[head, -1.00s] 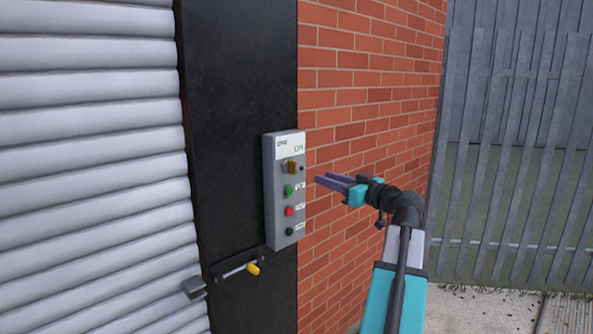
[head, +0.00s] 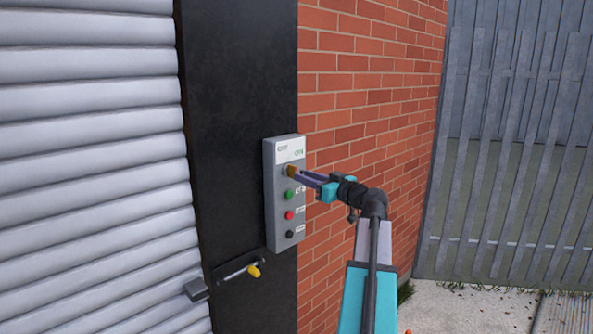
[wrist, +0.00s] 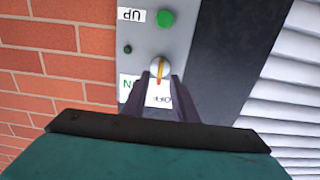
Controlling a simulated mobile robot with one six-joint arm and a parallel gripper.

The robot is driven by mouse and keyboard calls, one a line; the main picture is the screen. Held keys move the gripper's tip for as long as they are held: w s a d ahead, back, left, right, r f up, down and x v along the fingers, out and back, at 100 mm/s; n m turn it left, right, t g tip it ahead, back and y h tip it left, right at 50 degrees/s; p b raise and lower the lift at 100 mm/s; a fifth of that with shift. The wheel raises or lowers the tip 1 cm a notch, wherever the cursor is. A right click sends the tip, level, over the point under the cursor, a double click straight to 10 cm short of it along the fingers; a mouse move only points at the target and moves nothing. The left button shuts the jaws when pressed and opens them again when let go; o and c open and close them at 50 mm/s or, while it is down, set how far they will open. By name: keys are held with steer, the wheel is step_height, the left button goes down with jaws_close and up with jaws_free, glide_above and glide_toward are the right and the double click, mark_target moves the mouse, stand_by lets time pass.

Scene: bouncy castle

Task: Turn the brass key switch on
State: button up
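The brass key (head: 290,170) sits in its round silver lock near the top of a grey control box. In the wrist view, which shows the box upside down, the key (wrist: 162,68) is a thin upright bar, slightly tilted, between the ON and OFF label areas (wrist: 160,95). My gripper (head: 298,176) is at the box, its fingertips at the key. In the wrist view the gripper (wrist: 161,80) has one finger on each side of the key, with a visible gap between them. I cannot tell whether either finger touches the key.
Below the key are a green button (head: 290,194), a red button (head: 289,215) and a black one (head: 289,234). A yellow-ended latch (head: 253,271) is lower on the dark post. A brick wall (head: 350,110) is right and a roller shutter (head: 90,150) left.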

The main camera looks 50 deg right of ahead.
mark_target(292, 172)
steer(key=shift+w+d+p, duration=0.1)
steer(key=shift+w+p, duration=0.7)
steer(key=shift+w, duration=1.6)
jaws_close()
